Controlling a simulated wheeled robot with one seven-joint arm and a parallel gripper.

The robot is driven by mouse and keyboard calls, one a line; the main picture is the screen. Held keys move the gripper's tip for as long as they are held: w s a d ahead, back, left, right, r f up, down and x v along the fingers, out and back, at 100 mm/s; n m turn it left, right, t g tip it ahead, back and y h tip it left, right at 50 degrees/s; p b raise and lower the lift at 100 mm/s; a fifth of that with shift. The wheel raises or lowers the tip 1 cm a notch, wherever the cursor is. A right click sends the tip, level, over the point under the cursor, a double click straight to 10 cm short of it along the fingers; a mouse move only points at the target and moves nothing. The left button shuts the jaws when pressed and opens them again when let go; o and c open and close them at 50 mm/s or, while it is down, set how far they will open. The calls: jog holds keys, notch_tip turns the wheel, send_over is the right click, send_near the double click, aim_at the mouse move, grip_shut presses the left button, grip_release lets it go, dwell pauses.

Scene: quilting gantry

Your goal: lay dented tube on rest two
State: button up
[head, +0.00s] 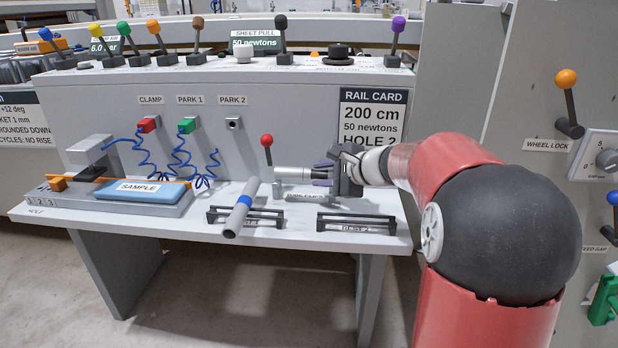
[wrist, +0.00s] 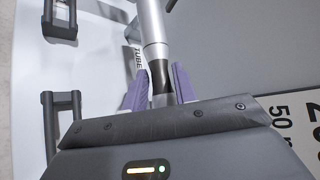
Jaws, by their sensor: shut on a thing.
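My gripper (head: 322,174) is over the back of the bench, its purple fingers shut on a silver tube (head: 292,173) that points left. In the wrist view the fingers (wrist: 159,86) close around the tube (wrist: 152,25) near a dark band. I cannot make out a dent. Rest two (head: 356,226), a dark low frame, stands in front of and below my gripper and looks empty. A second grey tube (head: 235,220) with a blue band lies slantwise across the left rest (head: 268,218).
A red-knobbed lever (head: 267,142) stands close to the held tube's left end. A label plate (head: 305,196) lies below the tube. The blue sample (head: 141,190) and coiled blue hoses are on the left. The control panel and rail card (head: 372,118) stand behind.

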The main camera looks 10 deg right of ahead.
jog(key=shift+w+a, duration=0.65)
jog(key=shift+w, duration=0.35)
jog(key=shift+w+a, duration=0.65)
jog(key=shift+w, duration=0.25)
jog(key=shift+f, duration=1.55)
jog(key=shift+b, duration=0.3)
jog(key=shift+f, duration=0.2)
jog(key=o, duration=1)
jog(key=shift+r+p, duration=0.15)
jog(key=shift+p, duration=0.15)
